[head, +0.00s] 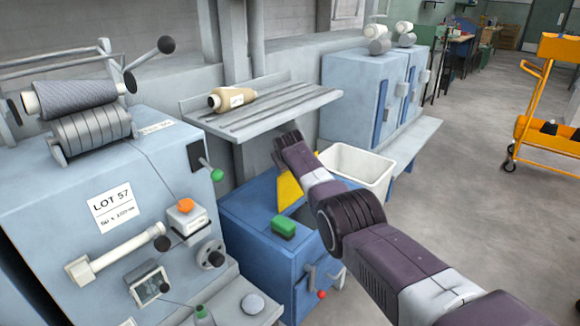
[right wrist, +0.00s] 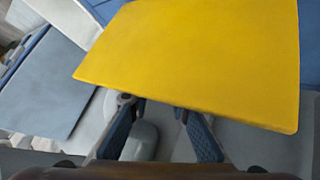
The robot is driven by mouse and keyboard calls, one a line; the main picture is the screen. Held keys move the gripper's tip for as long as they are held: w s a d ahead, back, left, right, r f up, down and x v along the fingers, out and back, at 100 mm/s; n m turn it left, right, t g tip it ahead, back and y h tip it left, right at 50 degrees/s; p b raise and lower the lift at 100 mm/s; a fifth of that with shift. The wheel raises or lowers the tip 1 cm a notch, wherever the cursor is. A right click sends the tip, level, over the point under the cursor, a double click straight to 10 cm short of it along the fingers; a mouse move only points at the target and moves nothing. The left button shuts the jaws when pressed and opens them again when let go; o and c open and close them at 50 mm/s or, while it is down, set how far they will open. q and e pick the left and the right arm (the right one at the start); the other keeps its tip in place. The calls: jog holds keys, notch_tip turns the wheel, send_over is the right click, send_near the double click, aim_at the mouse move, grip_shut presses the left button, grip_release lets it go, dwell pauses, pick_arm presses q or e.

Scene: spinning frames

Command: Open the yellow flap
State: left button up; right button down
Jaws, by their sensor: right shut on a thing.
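The yellow flap (head: 288,193) shows at the back of the blue cabinet (head: 262,250), tilted up from its top. My right arm hides much of it in the head view. In the right wrist view the yellow flap (right wrist: 200,55) fills the upper middle, with its near edge at my fingertips. My right gripper (right wrist: 160,112) is shut on the flap at that edge; the exact contact is partly hidden under the flap. In the head view the fingertips are hidden behind my right wrist. My left gripper is in neither view.
A green brush-like block (head: 283,227) lies on the blue cabinet. A white bin (head: 357,172) stands just right of it. A grey shelf (head: 270,115) with a tan spool (head: 232,99) juts out behind. A grey-blue machine (head: 60,200) stands at left.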

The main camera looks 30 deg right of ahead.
jog(key=shift+a+f, duration=0.45)
jog(key=c, duration=2.2)
grip_release()
jog(key=o, duration=0.4)
jog(key=shift+a+f, duration=0.15)
jog(key=shift+o, duration=0.2)
jog(key=shift+d, duration=0.3)
jog(key=shift+r, duration=0.25)
jog(key=shift+r, duration=0.1)
jog(key=v, duration=1.1)
jog(key=shift+s+a, duration=0.2)
jog(key=shift+s, duration=0.05)
